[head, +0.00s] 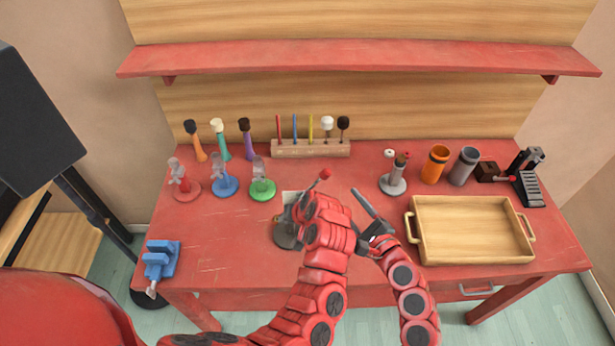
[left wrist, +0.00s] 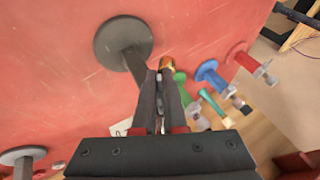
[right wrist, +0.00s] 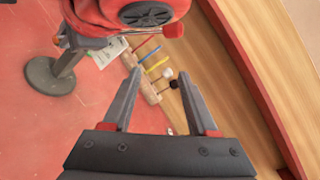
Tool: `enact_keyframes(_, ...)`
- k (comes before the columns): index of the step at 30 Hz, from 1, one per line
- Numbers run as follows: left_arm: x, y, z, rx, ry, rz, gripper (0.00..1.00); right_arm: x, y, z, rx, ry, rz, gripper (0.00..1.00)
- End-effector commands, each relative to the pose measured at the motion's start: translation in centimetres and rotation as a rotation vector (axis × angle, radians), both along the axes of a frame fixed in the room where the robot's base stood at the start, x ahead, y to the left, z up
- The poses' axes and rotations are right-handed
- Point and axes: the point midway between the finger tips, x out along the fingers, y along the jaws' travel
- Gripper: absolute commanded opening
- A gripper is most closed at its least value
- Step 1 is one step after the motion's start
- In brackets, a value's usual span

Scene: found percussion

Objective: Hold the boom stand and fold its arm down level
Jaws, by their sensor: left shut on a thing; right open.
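The boom stand's dark grey round base (head: 286,236) is on the red table; it also shows in the left wrist view (left wrist: 122,40) and the right wrist view (right wrist: 48,78). My left gripper (left wrist: 158,78) is shut on the boom stand's grey post above the base; in the head view my arm hides the grip. The red tip of the boom arm (head: 325,174) sticks out beyond my left gripper and shows in the right wrist view (right wrist: 173,30). The arm's exact tilt is hard to tell. My right gripper (right wrist: 158,76) is open and empty, to the right of the stand.
An empty wooden tray (head: 470,255) lies on the right. A rack of mallets (head: 310,149), several small stands and cups line the back. A blue vise (head: 160,261) sits at the front left. A white card (right wrist: 108,53) lies behind the stand.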

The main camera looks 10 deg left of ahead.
Motion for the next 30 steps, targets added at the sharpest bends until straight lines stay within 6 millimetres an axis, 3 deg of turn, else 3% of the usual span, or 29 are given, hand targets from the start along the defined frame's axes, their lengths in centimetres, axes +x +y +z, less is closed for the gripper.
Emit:
enact_keyframes(1,-0.2,-0.1,-0.3,-0.003,0.007,-0.001,0.00,1.3,-0.6,-0.1,0.123,0.106,0.017,0.59)
enact_keyframes(4,-0.2,-0.1,-0.2,-0.004,0.007,0.001,0.00,2.4,-0.6,-0.1,0.369,0.342,0.089,0.59)
enact_keyframes(9,-0.1,0.0,-0.2,-0.004,0.005,0.002,0.00,2.7,-0.4,1.8,0.675,0.670,0.232,0.59)
enact_keyframes(12,-0.1,0.0,-0.1,-0.004,0.003,0.003,0.00,2.5,-0.3,3.1,0.770,0.800,0.297,0.59)
enact_keyframes(20,0.0,0.1,-0.1,-0.004,0.001,0.004,0.00,2.5,1.1,4.1,0.836,0.919,0.358,0.59)
enact_keyframes(30,0.1,0.1,0.0,-0.003,-0.002,0.005,0.00,5.7,7.3,4.1,0.834,0.917,0.357,0.59)
